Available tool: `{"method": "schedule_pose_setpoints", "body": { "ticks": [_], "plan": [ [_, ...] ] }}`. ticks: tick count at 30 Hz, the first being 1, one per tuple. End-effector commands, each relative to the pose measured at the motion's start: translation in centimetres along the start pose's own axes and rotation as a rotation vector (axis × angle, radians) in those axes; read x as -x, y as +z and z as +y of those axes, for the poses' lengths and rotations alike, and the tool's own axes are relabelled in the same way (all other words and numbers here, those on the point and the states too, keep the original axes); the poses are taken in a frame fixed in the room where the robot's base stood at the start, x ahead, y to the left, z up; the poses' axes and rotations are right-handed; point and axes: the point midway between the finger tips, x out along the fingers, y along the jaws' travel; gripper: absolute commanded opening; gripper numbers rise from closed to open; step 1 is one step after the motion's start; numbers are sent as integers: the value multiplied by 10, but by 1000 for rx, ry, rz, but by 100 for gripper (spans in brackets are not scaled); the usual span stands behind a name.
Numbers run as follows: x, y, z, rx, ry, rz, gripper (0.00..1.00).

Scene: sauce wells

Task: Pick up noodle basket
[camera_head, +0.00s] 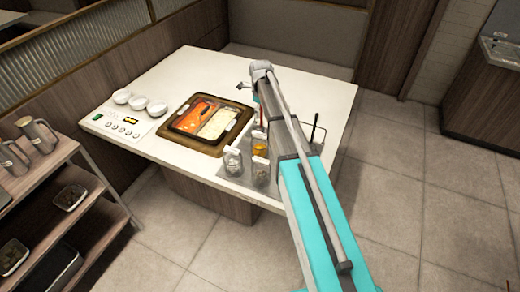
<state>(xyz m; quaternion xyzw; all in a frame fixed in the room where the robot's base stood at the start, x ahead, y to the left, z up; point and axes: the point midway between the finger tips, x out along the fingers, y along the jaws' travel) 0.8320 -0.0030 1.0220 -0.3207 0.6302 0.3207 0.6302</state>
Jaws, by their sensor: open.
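My arm reaches from the lower right over the white table (180,70). A small dark piece left of its far end looks like my gripper (243,87), with open jaws; it is too small to make out clearly, and nothing shows between the fingers. I cannot pick out a noodle basket for certain. A thin dark handle (314,128) stands up right of my arm near the table's right side; what it belongs to is largely hidden behind the arm.
A divided pot (210,118) with red and pale halves sits in the table. Left are white bowls (139,103) and a control panel (122,124). Clear jars (233,161) and an orange-topped jar (261,150) stand beside my arm. A shelf with metal jugs (37,131) is at the left.

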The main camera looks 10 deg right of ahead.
Motion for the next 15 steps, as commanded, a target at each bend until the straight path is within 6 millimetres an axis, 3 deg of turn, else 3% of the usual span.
{"method": "schedule_pose_setpoints", "body": {
  "ticks": [8, 15],
  "plan": [
    [-4, -1, 0, 0, 0, 0, 74],
    [-20, -1, 0, 1, 0, 0, 74]
  ]
}}
